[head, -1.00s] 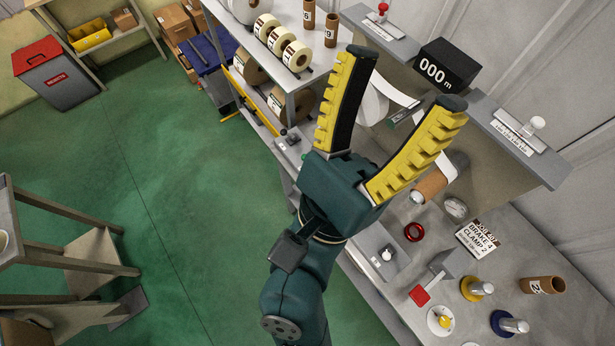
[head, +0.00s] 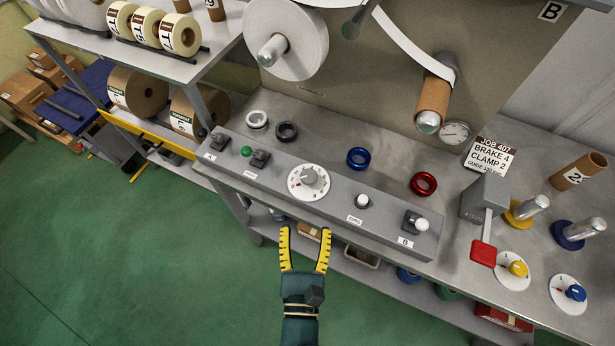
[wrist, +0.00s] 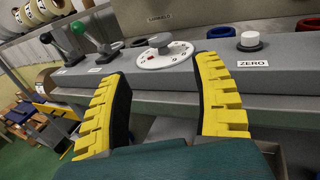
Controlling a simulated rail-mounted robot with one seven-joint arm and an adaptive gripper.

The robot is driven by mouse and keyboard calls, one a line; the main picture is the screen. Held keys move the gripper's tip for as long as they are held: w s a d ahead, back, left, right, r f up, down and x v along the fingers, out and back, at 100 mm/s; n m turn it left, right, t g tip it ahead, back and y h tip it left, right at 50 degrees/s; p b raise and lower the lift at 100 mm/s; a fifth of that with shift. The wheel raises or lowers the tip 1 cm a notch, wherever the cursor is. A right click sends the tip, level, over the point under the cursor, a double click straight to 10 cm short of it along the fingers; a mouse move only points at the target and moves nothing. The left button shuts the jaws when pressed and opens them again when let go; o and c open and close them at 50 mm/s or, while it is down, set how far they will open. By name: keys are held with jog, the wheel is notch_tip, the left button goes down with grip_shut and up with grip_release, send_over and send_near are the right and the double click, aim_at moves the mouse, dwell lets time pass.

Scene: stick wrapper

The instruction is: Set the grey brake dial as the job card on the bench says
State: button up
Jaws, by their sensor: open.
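The grey brake dial (head: 309,181) is a grey knob on a white numbered disc, set in the sloping panel on the bench. It also shows in the wrist view (wrist: 165,55), ahead and between my fingers. A small red mark shows on it; its number is too small to read. The job card (head: 489,157) stands on the bench at the right and reads JOB 407, BRAKE 4, CLAMP 2, with a blurred guide line below. My gripper (head: 305,232) is open and empty, in front of the panel, apart from the dial.
A green-knobbed lever (head: 247,151) is left of the dial. A white ZERO button (head: 362,201) and a white-knobbed lever (head: 421,225) are right of it. Yellow (head: 518,269) and blue (head: 575,292) dials stand farther right. A red-ended lever (head: 484,252) sticks out beside them.

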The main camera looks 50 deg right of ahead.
aim_at(302, 179)
jog(key=x, duration=1.4)
jog(key=c, duration=1.1)
jog(key=shift+f+b, duration=0.1)
jog(key=shift+b, duration=0.3)
jog(key=shift+w+a+m+g+h+b, duration=0.1)
jog(key=shift+m+g+h+b, duration=0.3)
jog(key=shift+g+b, duration=0.1)
jog(key=shift+f+m+g+h+b, duration=0.1)
jog(key=shift+m+g+h+b, duration=0.3)
jog(key=shift+m+g+b, duration=0.25)
jog(key=m+g+h+b, duration=0.1)
jog(key=m+g+b, duration=0.1)
jog(key=g, duration=0.1)
jog(key=m+g+h+b, duration=0.1)
jog(key=m+g+b, duration=0.1)
jog(key=g, duration=0.1)
jog(key=shift+f+g+b, duration=0.1)
jog(key=shift+g+b, duration=0.15)
jog(key=shift+b, duration=0.05)
jog(key=m+g+b, duration=0.3)
jog(key=g+b, duration=0.1)
jog(key=g, duration=0.1)
jog(key=m+g+b, duration=0.1)
jog(key=g+b, duration=0.1)
jog(key=shift+m+b, duration=0.35)
jog(key=shift+r+g, duration=0.2)
jog(key=shift+g, duration=0.2)
